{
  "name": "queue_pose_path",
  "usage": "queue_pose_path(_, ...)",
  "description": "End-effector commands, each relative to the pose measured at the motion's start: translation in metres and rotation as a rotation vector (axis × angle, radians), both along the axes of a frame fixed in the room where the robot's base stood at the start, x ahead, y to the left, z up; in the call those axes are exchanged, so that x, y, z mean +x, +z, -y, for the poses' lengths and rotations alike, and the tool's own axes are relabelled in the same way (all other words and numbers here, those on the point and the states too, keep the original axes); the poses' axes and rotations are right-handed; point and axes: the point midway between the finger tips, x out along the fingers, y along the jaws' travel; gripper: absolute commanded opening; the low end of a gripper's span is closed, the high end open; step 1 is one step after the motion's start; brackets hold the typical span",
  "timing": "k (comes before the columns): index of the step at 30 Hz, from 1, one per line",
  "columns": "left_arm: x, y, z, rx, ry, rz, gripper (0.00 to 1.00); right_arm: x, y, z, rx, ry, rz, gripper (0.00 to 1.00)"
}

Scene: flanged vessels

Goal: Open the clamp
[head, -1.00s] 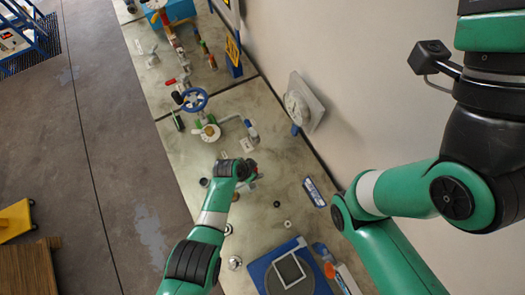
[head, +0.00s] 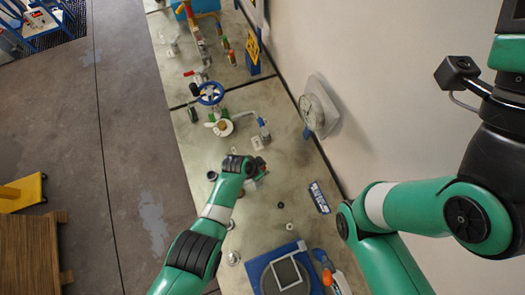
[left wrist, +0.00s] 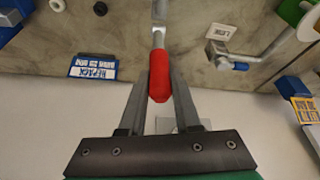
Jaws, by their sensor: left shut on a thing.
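A red handle (left wrist: 158,85) on a metal shaft is between the two fingers of my left gripper (left wrist: 158,95) in the left wrist view. The fingers are shut on it. The shaft (left wrist: 158,38) runs on to a metal part at the top edge of that view, cut off there. I take this to be the clamp's lever; its body is not clear. In the head view my left gripper (head: 260,167) is low over the bench, and my wrist hides most of the handle. My right arm shows at the right, but its gripper is out of frame.
A blue-handled metal lever (left wrist: 234,62) stands by a small white label on the bench (head: 250,185). A blue handwheel (head: 210,93) and pipework lie farther along. A blue-and-white sign (left wrist: 93,66) lies near the wall.

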Motion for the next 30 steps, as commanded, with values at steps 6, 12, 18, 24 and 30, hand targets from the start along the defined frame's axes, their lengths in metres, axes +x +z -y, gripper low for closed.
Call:
queue_pose_path(6, 0.000, 0.000, 0.000, 0.000, -0.001, 0.002, 0.00, 0.000, 0.000, 0.000, 0.000, 0.000, 0.000, 0.50)
queue_pose_path(12, 0.000, 0.000, 0.000, 0.000, -0.001, 0.002, 0.00, 0.000, 0.000, 0.000, 0.000, 0.000, 0.000, 0.50)
queue_pose_path(18, 0.000, 0.000, 0.000, -0.001, -0.001, 0.002, 0.00, 0.000, 0.000, 0.000, 0.000, 0.000, 0.000, 0.50)
queue_pose_path(24, 0.001, 0.000, 0.001, 0.000, -0.001, 0.002, 0.00, 0.000, 0.000, 0.000, 0.000, 0.000, 0.000, 0.50)
queue_pose_path(30, 0.004, -0.004, 0.009, 0.058, -0.003, -0.019, 0.00, 0.000, -0.015, 0.000, 0.000, 0.000, 0.000, 0.50)
